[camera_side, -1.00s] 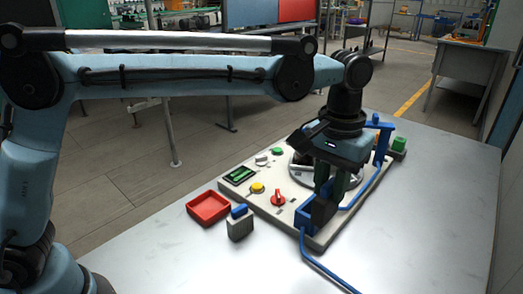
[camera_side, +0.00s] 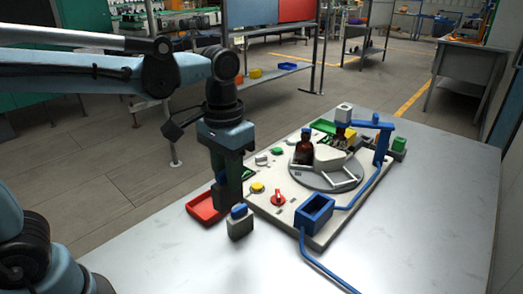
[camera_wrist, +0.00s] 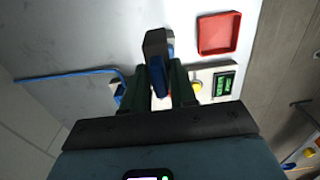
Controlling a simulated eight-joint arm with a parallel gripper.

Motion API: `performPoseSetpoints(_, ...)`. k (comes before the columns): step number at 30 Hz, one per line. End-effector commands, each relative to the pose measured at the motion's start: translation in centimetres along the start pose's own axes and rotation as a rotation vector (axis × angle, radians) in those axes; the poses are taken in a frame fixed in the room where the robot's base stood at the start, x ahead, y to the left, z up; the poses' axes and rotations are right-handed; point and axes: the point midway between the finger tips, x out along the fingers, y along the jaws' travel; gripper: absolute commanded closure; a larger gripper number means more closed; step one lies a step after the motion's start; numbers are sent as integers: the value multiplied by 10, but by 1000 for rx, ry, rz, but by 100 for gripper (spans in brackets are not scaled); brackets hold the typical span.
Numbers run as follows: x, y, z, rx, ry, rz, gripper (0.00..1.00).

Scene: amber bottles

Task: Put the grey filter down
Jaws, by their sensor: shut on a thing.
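My gripper (camera_side: 226,176) is shut on a dark grey filter (camera_side: 229,196) with a blue part. It holds the filter upright above the table, by the right side of the red tray (camera_side: 203,209). In the wrist view, the filter (camera_wrist: 155,45) sticks out between the fingers of my gripper (camera_wrist: 160,80). A second, lighter grey block with a blue cap (camera_side: 239,224) stands on the table just below and right of the held filter in the side view. In the wrist view the held filter partly hides it. The blue holder (camera_side: 314,211) on the board is open and empty.
The pale board carries a turntable (camera_side: 325,178) with amber bottles (camera_side: 304,151), a red knob (camera_side: 278,199) and a yellow button (camera_side: 257,188). A blue hose (camera_side: 321,268) runs from the holder across the table. The table's front and right are clear.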

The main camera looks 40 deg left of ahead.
Motion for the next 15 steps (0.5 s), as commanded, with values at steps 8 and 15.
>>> performPoseSetpoints(8,13,-27,7,-4,0,0,100)
performPoseSetpoints(15,42,-72,-12,-7,0,0,100)
